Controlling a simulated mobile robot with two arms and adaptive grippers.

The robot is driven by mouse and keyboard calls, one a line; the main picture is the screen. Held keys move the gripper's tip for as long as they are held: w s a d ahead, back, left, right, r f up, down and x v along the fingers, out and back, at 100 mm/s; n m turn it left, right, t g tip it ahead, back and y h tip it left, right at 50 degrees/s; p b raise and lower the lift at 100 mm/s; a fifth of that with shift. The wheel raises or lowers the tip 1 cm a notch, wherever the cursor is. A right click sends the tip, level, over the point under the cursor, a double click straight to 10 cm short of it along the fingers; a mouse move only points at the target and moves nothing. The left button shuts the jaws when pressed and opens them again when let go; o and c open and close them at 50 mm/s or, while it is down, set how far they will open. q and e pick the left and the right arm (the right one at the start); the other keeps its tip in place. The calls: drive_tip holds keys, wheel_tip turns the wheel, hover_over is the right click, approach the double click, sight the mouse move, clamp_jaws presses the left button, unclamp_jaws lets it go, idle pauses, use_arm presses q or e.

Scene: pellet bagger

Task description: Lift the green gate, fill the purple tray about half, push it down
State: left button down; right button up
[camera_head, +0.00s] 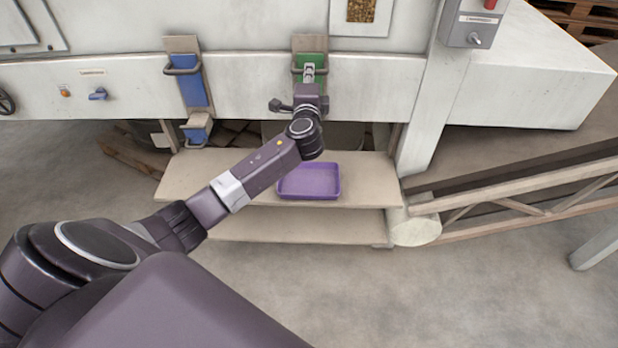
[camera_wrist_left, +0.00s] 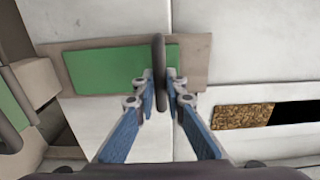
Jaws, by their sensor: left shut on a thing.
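The green gate (camera_head: 318,60) is a green plate on a beige backing in the white machine front, with a dark bar handle. In the left wrist view the green plate (camera_wrist_left: 105,68) lies sideways, with the handle (camera_wrist_left: 159,55) crossing its end. My left gripper (camera_head: 309,74) is at this handle. In the left wrist view its blue fingers (camera_wrist_left: 165,88) are closed around the bar. The purple tray (camera_head: 309,183) sits on the beige shelf below the gate, partly behind my left arm; the part that shows looks empty. My right gripper is out of view.
A blue gate (camera_head: 195,88) with handles is left of the green one. A window with brown pellets (camera_head: 361,10) is above right. A grey switch box (camera_head: 473,22) is on the right post. The beige shelf (camera_head: 375,180) has bare room beside the tray. A conveyor frame (camera_head: 530,185) runs right.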

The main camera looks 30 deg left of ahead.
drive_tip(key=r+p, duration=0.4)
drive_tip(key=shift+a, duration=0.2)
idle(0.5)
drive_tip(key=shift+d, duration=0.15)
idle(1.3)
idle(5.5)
